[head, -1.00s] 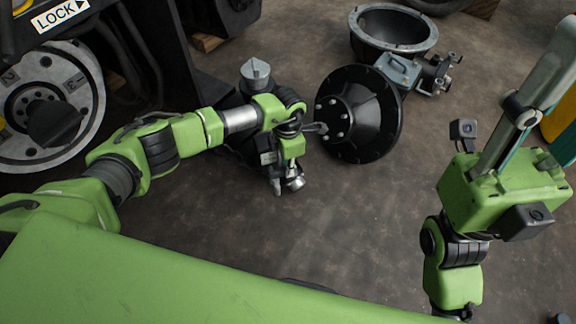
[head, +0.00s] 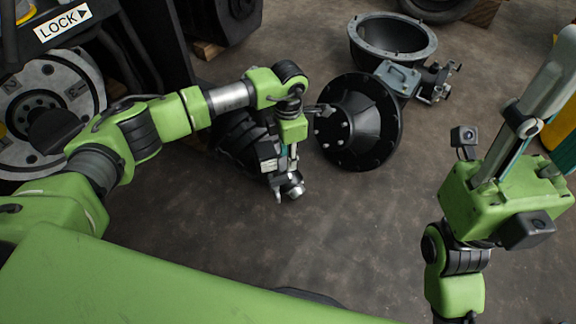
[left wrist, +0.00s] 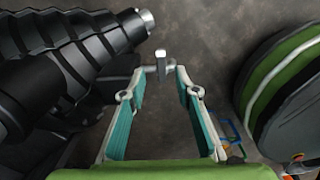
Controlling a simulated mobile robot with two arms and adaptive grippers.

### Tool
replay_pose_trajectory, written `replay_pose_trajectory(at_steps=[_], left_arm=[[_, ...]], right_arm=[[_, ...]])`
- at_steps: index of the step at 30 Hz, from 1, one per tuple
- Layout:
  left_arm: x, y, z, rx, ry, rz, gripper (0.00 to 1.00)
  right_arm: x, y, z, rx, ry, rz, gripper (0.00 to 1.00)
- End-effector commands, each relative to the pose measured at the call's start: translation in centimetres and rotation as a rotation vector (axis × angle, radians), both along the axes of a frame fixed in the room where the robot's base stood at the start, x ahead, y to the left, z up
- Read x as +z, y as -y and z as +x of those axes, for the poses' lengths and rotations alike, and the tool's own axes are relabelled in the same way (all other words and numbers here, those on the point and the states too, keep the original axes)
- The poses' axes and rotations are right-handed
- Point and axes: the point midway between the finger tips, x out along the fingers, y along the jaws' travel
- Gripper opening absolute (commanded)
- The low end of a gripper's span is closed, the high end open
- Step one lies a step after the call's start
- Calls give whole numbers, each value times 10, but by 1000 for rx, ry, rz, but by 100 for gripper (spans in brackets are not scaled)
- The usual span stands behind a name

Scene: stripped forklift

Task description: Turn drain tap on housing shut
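The housing (head: 238,135) is black and ribbed, beside my left wrist, with a silver end piece (head: 293,187). In the left wrist view the ribbed housing (left wrist: 70,60) fills the upper left. A small grey lever, which looks like the drain tap (left wrist: 160,63), stands upright between the fingertips of my left gripper (left wrist: 160,70). The fingers are apart; I cannot tell whether they touch the lever. In the head view my left wrist hides most of these fingers.
A black flanged hub (head: 358,122) lies close right of my left wrist. Behind it are a grey-rimmed black bowl (head: 392,40) and a grey bracketed part (head: 412,80). A machine frame with a LOCK sign (head: 62,22) stands at upper left. The central floor (head: 360,220) is clear.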

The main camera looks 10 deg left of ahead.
Motion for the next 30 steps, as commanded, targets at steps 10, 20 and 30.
replay_pose_trajectory(at_steps=[10,20,30], left_arm=[[27,0,0,0,-1,1,29],[27,0,0,1,-1,-1,29],[16,64,-23,-21,-22,-205,29]], right_arm=[[0,0,0,0,-1,1,40],[0,0,0,0,-1,1,40],[0,0,0,0,-1,1,40]])
